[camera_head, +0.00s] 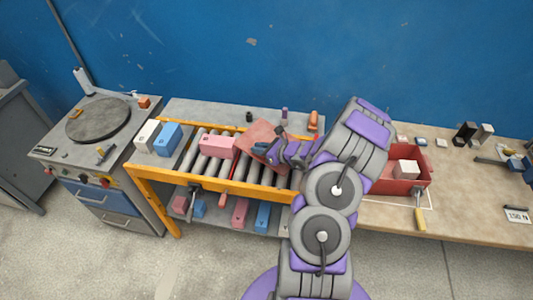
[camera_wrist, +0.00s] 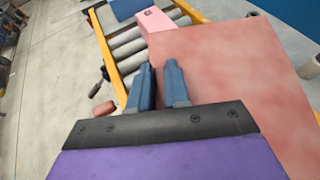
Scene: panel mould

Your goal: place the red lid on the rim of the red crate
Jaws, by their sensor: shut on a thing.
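My gripper (camera_head: 262,148) is shut on the red lid (camera_head: 264,132), a flat plate held at its edge above the roller conveyor. In the wrist view the blue fingers of my gripper (camera_wrist: 159,68) are close together at the left edge of the red lid (camera_wrist: 240,75), which fills the right side. The red crate (camera_head: 400,187) stands on the right-hand bench, apart from the lid and to its right. It is open on top, with a white block (camera_head: 405,169) inside. My arm hides its left part.
A pink block (camera_head: 217,147) sits on the rollers beside the lid. White (camera_head: 147,134) and blue (camera_head: 168,138) blocks stand at the conveyor's left end. A yellow-handled tool (camera_head: 420,219) lies before the crate. Dark (camera_head: 465,133) and grey blocks stand behind right.

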